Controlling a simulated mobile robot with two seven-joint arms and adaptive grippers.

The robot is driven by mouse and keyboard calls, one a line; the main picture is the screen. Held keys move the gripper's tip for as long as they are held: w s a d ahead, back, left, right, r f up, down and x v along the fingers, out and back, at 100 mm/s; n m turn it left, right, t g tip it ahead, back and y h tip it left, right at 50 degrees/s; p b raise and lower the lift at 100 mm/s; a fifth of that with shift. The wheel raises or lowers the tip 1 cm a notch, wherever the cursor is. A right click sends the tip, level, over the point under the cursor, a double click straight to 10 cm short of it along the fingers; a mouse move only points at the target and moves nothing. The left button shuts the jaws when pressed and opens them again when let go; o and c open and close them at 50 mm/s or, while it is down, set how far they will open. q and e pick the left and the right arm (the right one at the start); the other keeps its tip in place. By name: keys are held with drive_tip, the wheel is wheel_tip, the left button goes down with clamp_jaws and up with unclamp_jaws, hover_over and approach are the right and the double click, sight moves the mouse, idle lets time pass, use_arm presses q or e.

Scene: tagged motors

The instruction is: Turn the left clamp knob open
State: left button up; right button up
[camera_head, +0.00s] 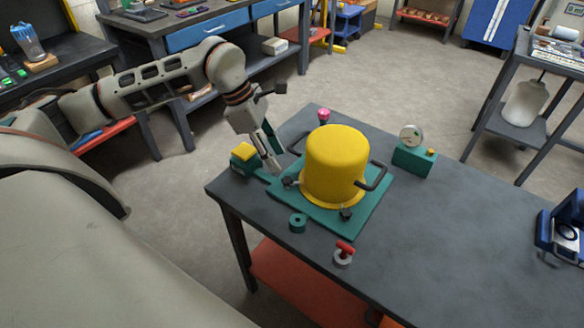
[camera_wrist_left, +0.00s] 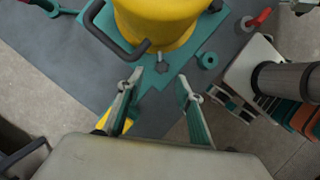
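The yellow motor housing (camera_head: 335,160) stands upright on a teal base plate (camera_head: 370,203), with a dark handle on each side. The left clamp knob (camera_head: 288,182) is a small dark knob at the housing's left foot. It also shows in the left wrist view (camera_wrist_left: 162,67), ahead of the fingertips and between their lines. A second dark knob (camera_head: 346,214) sits at the front right foot. My left gripper (camera_head: 275,164) points down just behind and left of the left knob. Its fingers (camera_wrist_left: 160,84) are spread apart with nothing between them. My right gripper is not in view.
A teal block with a yellow button (camera_head: 243,155) stands left of the plate, close to my gripper. A teal ring (camera_head: 298,222) and a red-handled valve (camera_head: 344,251) lie in front. A gauge block (camera_head: 413,150) stands right.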

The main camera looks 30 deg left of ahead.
sight(288, 179)
use_arm(q)
drive_tip(key=shift+x, duration=3.55)
drive_tip(key=shift+s+d, duration=0.15)
drive_tip(key=shift+s, duration=0.05)
clamp_jaws()
